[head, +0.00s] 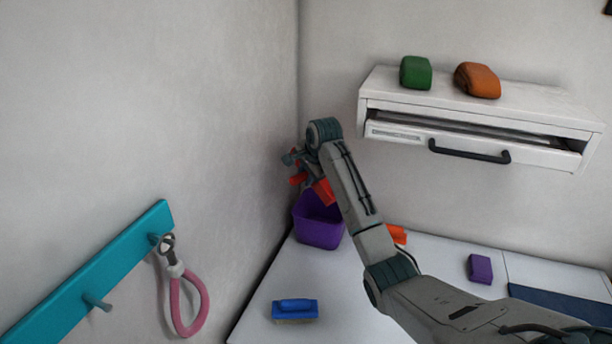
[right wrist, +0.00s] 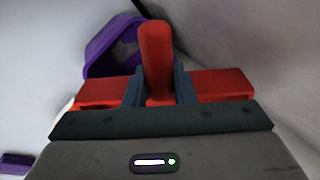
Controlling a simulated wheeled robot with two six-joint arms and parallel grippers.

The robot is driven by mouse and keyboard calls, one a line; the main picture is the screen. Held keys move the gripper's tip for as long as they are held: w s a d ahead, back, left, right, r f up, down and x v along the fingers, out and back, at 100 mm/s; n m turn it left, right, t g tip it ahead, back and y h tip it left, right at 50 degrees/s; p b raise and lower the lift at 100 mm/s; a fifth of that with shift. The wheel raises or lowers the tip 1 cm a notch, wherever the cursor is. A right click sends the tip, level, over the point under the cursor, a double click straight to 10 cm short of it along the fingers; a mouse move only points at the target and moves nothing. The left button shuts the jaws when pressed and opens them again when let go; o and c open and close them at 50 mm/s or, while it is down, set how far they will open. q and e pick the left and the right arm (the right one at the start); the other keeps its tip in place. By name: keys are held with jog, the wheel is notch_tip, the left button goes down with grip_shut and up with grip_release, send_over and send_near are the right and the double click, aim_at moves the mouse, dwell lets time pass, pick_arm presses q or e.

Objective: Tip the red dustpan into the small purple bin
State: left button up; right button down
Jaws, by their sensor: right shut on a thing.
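The red dustpan (head: 323,191) is in my right gripper (head: 295,160), up above the purple bin (head: 318,225) in the head view. In the right wrist view the gripper (right wrist: 160,90) is shut on the dustpan's handle (right wrist: 156,50), with the red pan body (right wrist: 222,84) showing on both sides. The purple bin (right wrist: 100,50) shows beyond and to the left of the handle there. The bin stands upright on the white worktop by the corner. What the pan holds is hidden, and most of the bin's inside is hidden. My left gripper is not in view.
A blue brush (head: 295,309), an orange object (head: 397,234) and a purple block (head: 480,269) lie on the white worktop (head: 262,300). A white drawer unit (head: 480,115) hangs at right. A teal rail (head: 95,275) with a pink loop (head: 186,310) is on the left wall.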

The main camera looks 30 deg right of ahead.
jog(key=shift+w+a+r+g, duration=0.1)
jog(key=shift+r+g, duration=0.4)
jog(key=shift+g, duration=0.5)
jog(key=shift+w+r+g+h, duration=0.15)
jog(key=shift+g+h, duration=0.25)
jog(key=shift+g, duration=0.6)
jog(key=shift+r+g, duration=0.1)
jog(key=shift+g, duration=0.5)
jog(key=shift+s, duration=0.2)
